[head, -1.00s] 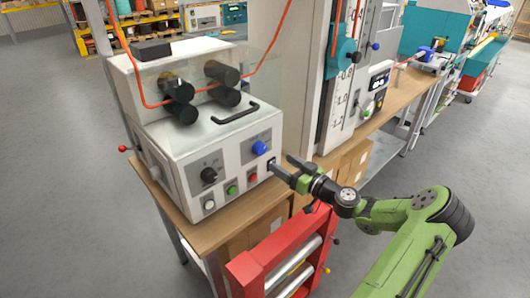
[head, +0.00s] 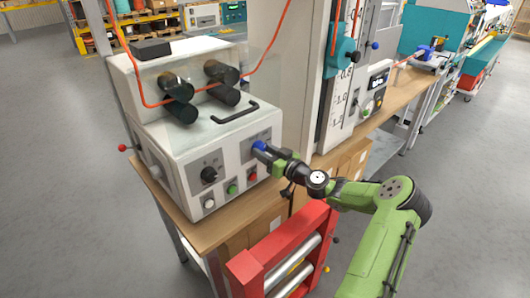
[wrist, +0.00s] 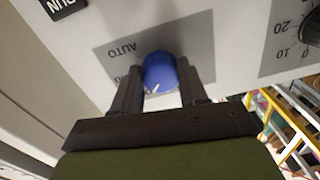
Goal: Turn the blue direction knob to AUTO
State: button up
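The blue direction knob (wrist: 160,72) is on a grey plate on the front panel of the white machine (head: 190,148). In the wrist view a white mark shows at the knob's lower edge, and the AUTO label (wrist: 122,50) is to its upper left. Another label below AUTO is partly hidden by a finger. My gripper (wrist: 161,85) has one finger on each side of the knob, very close to it; I cannot tell whether they press on it. In the head view the knob (head: 259,146) is partly covered by my gripper (head: 264,150).
A black knob (head: 209,175), a green button (head: 232,189), a red button (head: 252,174) and a white button (head: 209,203) are on the same panel. A black handle (head: 235,112) lies above it. A red frame with rollers (head: 245,268) stands below my arm.

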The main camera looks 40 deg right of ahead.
jog(key=shift+c, duration=1)
jog(key=shift+m, duration=0.3)
jog(key=m, duration=0.8)
jog(key=shift+a+r+p, duration=0.1)
jog(key=shift+a+p, duration=0.05)
jog(key=shift+p, duration=0.2)
jog(key=m+p, duration=0.1)
jog(key=m, duration=0.4)
jog(key=shift+p, duration=0.35)
jog(key=shift+m+h+p, duration=0.3)
jog(key=shift+m+p, duration=0.75)
jog(key=shift+m, duration=1.35)
